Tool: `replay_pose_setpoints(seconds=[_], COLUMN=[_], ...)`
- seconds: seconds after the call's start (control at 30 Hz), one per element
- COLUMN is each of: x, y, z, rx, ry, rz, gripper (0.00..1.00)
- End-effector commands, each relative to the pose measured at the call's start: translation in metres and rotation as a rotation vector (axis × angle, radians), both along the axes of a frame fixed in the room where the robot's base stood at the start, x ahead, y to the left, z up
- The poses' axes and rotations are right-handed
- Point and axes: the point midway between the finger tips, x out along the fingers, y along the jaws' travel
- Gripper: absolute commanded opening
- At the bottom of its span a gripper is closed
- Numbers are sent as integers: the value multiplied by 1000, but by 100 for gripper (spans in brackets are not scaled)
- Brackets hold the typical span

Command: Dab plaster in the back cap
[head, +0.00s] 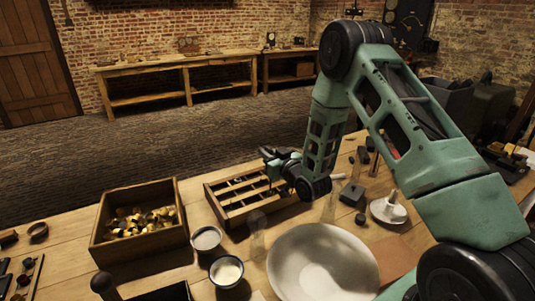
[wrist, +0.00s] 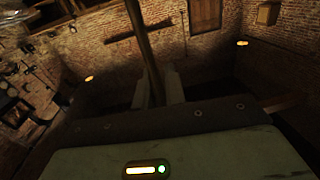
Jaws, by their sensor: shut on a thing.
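My gripper (head: 270,156) is over the far side of a slatted wooden rack (head: 238,218) in the head view. In the wrist view my gripper (wrist: 157,88) is shut on a long, thin brown stick (wrist: 141,40), which runs up out of the picture. The stick's far end is out of that view, so I cannot tell whether plaster is on it. A bowl of cream-white paste (head: 226,271), perhaps the plaster, stands on the bench. Beside it is a bowl with greyish contents (head: 206,238). I cannot make out the back cap; my arm covers part of the rack.
A wooden box (head: 113,255) of brass-coloured pieces stands left of the rack. A large white dish (head: 322,265) lies in front. Clear glass jars (head: 257,236) stand near the rack. Dark blocks (head: 352,193) and a white saucer (head: 388,212) are to the right.

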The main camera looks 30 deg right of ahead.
Motion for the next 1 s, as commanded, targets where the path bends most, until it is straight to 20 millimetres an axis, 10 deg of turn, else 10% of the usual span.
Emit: replay_pose_setpoints(seconds=[1.0], x=[0], y=[0], z=[57], rx=[0], ry=[-1], rz=[0], gripper=[0])
